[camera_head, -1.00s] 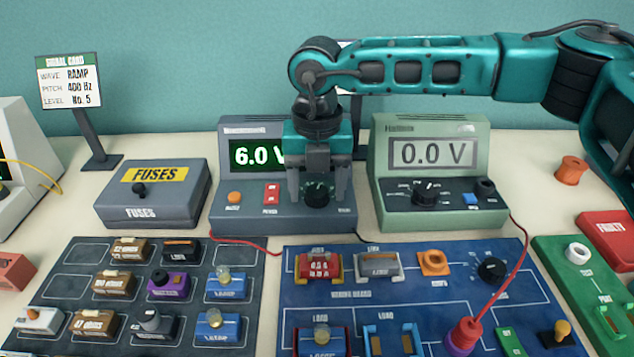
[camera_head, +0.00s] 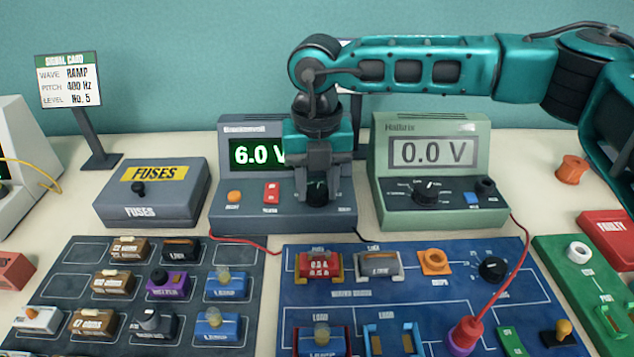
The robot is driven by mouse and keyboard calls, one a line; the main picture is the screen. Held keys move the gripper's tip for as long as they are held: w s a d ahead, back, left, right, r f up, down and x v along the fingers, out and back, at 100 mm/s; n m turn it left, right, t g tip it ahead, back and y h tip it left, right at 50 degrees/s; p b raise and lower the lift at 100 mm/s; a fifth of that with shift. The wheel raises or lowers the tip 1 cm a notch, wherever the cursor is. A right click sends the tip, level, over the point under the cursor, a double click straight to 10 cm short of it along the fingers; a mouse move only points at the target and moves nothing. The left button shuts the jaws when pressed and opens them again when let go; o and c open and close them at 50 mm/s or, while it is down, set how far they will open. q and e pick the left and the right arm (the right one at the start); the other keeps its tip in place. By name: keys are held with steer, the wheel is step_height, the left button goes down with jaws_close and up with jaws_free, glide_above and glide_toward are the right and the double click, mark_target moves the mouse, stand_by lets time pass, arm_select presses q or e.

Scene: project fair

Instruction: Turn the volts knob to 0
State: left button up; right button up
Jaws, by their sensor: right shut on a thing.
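The grey power supply (camera_head: 231,222) stands at the back middle. The knob's pointer is hard to make out. My left gripper is not in view.
A green meter (camera_head: 382,187) reading 0.0 V stands close on the right. A fuses box (camera_head: 153,205) stands on the left. A blue wiring board (camera_head: 295,262) and a dark parts tray (camera_head: 252,262) lie in front. A red lead (camera_head: 512,270) runs from the meter to the board.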

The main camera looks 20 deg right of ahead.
steer(key=n+b, duration=0.2)
steer(key=n, duration=0.2)
steer(key=shift+f+n, duration=0.1)
steer(key=shift+n, duration=0.3)
steer(key=n+b, duration=0.1)
steer(key=n, duration=0.4)
steer(key=shift+b, duration=0.4)
steer(key=n, duration=0.3)
steer(key=shift+b, duration=0.35)
steer(key=n, duration=0.3)
steer(key=shift+b, duration=0.3)
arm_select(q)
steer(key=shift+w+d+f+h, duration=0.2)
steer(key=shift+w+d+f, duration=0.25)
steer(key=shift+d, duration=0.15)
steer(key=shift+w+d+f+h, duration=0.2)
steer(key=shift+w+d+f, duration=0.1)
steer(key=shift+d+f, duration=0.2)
arm_select(e)
steer(key=shift+n, duration=0.7)
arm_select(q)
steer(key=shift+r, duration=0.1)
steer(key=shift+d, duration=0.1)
